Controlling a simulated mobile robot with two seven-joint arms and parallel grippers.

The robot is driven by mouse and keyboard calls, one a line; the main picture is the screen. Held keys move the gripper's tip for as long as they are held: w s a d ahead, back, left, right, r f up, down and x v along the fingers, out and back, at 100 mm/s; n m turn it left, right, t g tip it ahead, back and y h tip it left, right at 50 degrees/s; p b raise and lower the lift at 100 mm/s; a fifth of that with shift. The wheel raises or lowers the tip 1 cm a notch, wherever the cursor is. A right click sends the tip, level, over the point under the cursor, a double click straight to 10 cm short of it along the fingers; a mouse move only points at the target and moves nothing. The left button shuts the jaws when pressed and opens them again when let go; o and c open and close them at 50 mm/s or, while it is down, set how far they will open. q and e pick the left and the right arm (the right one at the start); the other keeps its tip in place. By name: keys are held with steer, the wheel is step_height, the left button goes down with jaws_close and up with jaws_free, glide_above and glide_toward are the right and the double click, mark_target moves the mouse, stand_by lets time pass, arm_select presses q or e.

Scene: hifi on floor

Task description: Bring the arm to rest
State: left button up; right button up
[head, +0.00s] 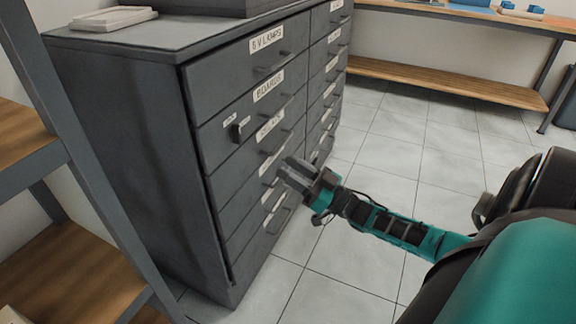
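My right arm comes in from the lower right, stretched toward the grey drawer cabinet (135,130). My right gripper (288,172) is in front of the labelled drawer fronts, around the middle drawers. Its two dark fingers lie close together against the dark cabinet, and I cannot tell whether a gap is between them. I see nothing held in it. I cannot tell whether the fingertips touch a drawer or its handle. The drawers look closed. My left gripper is not in view.
A shelf rack (58,148) with wooden boards stands at the left. A pale flat object (110,18) and a dark case (215,6) lie on the cabinet. A wooden workbench (470,14) with a lower shelf (440,82) is at the back. The tiled floor (385,150) between is clear.

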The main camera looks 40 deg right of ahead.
stand_by(0.3)
steer(key=s+a+f+m+g+h, duration=0.1)
steer(key=s+a+f+g+h, duration=0.15)
steer(key=a, duration=0.45)
steer(key=s+a+f+m+g+h, duration=0.1)
steer(key=s+a+f+g, duration=0.1)
steer(key=a+f, duration=0.3)
steer(key=s+a+f+m+g+h, duration=0.1)
steer(key=s+a+f+g+h, duration=0.15)
steer(key=a, duration=0.55)
steer(key=s+a+n+g, duration=0.1)
steer(key=s+a+g, duration=0.2)
steer(key=s+a, duration=0.3)
arm_select(q)
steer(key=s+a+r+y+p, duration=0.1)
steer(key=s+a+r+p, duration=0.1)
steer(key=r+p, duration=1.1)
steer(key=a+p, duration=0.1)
steer(key=p, duration=0.5)
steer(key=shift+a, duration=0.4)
arm_select(e)
steer(key=d+r, duration=0.2)
steer(key=r, duration=0.4)
steer(key=s+d+r, duration=0.1)
steer(key=d+r, duration=0.1)
steer(key=r, duration=0.5)
steer(key=shift+s+h, duration=0.25)
steer(key=shift+h, duration=0.15)
steer(key=shift+c, duration=0.3)
